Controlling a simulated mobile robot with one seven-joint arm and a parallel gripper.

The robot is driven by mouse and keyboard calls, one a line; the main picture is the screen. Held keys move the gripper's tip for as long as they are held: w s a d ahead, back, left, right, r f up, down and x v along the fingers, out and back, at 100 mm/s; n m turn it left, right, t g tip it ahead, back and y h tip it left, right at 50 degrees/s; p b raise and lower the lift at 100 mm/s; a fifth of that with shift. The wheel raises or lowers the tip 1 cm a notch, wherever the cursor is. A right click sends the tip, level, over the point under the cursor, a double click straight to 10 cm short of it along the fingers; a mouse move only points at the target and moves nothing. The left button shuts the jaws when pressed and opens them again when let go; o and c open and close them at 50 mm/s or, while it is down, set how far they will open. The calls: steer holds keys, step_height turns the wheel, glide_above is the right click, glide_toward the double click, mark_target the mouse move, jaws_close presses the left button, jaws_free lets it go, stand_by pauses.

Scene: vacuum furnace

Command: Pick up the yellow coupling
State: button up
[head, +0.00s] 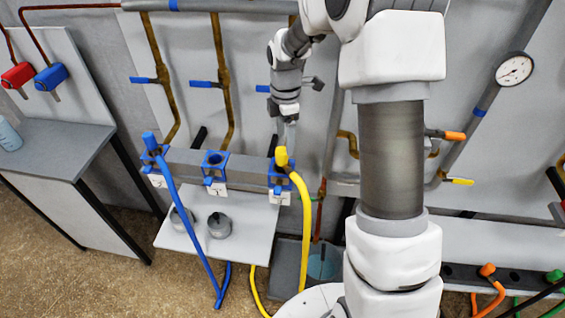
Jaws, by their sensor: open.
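The yellow coupling (281,156) stands upright at the right-hand blue bracket (279,180) on the grey rail. A yellow hose (305,215) runs down from it to the floor. My gripper (289,128) is open, pointing down just above the coupling and slightly to its right in the head view. The fingers are small here, and I cannot tell whether they touch the coupling. My arm links cover the right middle of the picture.
A blue coupling (150,140) with a blue hose (187,225) sits at the left bracket. The middle bracket (214,160) is empty. Grey round parts (219,226) rest on the white shelf (258,240) below. Pipes with blue-handled valves (201,84) line the wall behind.

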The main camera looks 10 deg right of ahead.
mark_target(282, 149)
steer(key=shift+w+a+f, duration=0.15)
steer(key=shift+a+f, duration=0.05)
steer(key=shift+f, duration=1.4)
steer(key=shift+w+a+f, duration=0.1)
steer(key=shift+a+f, duration=0.05)
steer(key=shift+f, duration=1.45)
jaws_close()
